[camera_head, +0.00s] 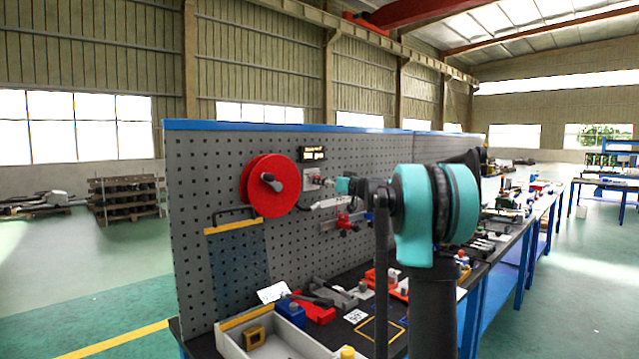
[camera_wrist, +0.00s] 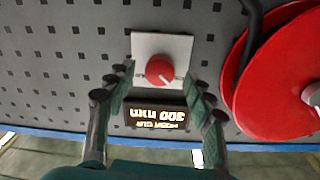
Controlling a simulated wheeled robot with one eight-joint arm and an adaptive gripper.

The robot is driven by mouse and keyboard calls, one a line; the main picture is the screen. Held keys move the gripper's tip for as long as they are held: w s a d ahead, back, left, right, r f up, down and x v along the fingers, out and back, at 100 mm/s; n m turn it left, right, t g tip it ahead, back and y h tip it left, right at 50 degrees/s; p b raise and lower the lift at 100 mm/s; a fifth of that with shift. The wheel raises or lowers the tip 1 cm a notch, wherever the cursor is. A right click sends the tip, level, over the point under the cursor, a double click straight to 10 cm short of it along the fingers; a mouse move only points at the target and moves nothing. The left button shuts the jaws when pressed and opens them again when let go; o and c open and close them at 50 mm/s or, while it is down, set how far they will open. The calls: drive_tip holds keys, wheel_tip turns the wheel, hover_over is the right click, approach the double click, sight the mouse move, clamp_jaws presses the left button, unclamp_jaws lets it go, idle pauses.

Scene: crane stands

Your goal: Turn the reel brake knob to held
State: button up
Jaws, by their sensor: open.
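The red round knob (camera_wrist: 160,70) sits on a white square plate (camera_wrist: 148,44) on the pegboard, in the middle of the wrist view. A small pale mark shows at the knob's lower right; the plate's lettering is too small to read. My gripper (camera_wrist: 158,78) is open, with one finger on each side of the plate and knob and a gap to the knob on both sides. In the head view the plate (camera_head: 311,178) is just right of the red reel (camera_head: 271,187), my gripper (camera_head: 338,185) is close in front of it, and the knob is hard to make out.
A lit display (camera_wrist: 157,117) is beside the plate and appears upside down in the wrist view. The reel (camera_wrist: 265,85) bulges out close to one finger, with a dark hose near it. Below, the bench holds a grey bin (camera_head: 229,345) and several loose tools.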

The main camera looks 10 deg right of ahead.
drive_tip(key=shift+x, duration=1.15)
drive_tip(key=shift+c, duration=0.5)
drive_tip(key=c, duration=1.1)
drive_tip(key=shift+o, duration=0.2)
drive_tip(key=shift+m, duration=0.4)
drive_tip(key=shift+r+m+g, duration=0.1)
drive_tip(key=shift+m+g, duration=0.3)
drive_tip(key=shift+m, duration=7.9)
